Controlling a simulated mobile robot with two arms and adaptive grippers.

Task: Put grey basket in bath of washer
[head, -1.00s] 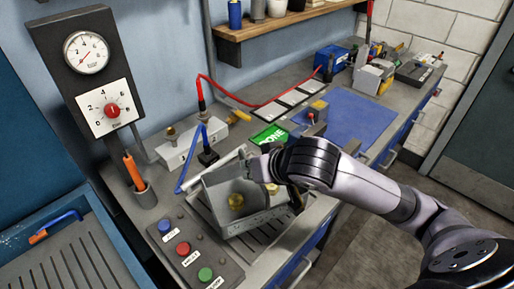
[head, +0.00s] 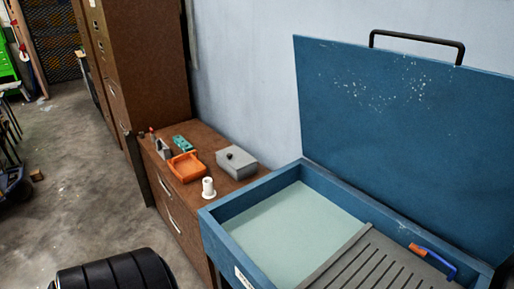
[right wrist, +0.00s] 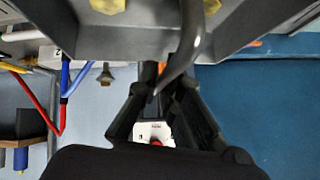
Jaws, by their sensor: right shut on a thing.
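The washer is a blue tub with its lid (head: 400,120) standing open against the wall in the head view. Its bath (head: 285,222) holds pale green liquid at the left, beside a slatted grey drain board. The grey basket (right wrist: 125,32) fills the top of the right wrist view, with yellow brass-coloured pieces in it. My right gripper (right wrist: 160,92) is shut on the basket's curved grey handle (right wrist: 190,45). The basket and both grippers are out of the head view.
A blue-handled brush (head: 436,260) lies on the drain board. A brown cabinet (head: 185,215) left of the washer carries an orange tray (head: 187,166), a grey box (head: 236,162) and a white part (head: 208,188). Open floor (head: 80,200) lies further left.

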